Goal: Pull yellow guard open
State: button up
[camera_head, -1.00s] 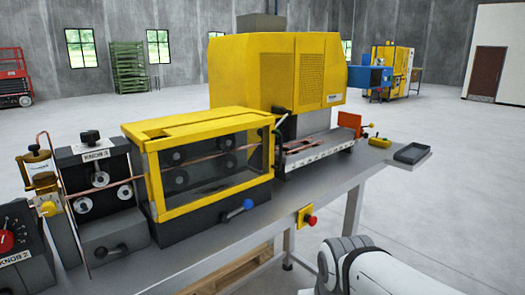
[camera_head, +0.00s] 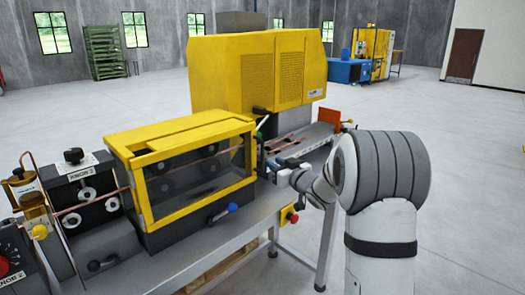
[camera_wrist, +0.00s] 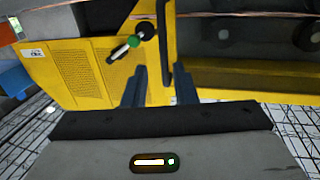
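The yellow guard (camera_head: 180,132) is a yellow-framed box with clear panels over dark rollers on the bench. It looks closed. In the wrist view its yellow frame (camera_wrist: 235,78) fills the upper right. My gripper (camera_head: 283,176) is just right of the guard's right end, partly hidden by my arm. In the wrist view my gripper (camera_wrist: 159,82) is open, with two dark fingers apart and nothing between them. The yellow frame lies beyond the fingertips; I cannot tell whether they touch it.
A black and green lever (camera_wrist: 133,42) is just beyond the left finger. A large yellow machine (camera_head: 230,70) stands behind. A blue-knobbed lever (camera_head: 231,208) is at the guard's front, and a red button (camera_head: 292,217) is on the bench edge. A copper tube (camera_head: 100,197) runs into the guard.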

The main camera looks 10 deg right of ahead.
aim_at(262, 169)
jog(key=p+x, duration=0.2)
jog(key=x, duration=0.6)
jog(key=shift+a, duration=0.2)
jog(key=shift+r, duration=0.1)
jog(key=shift+c, duration=0.4)
grip_shut()
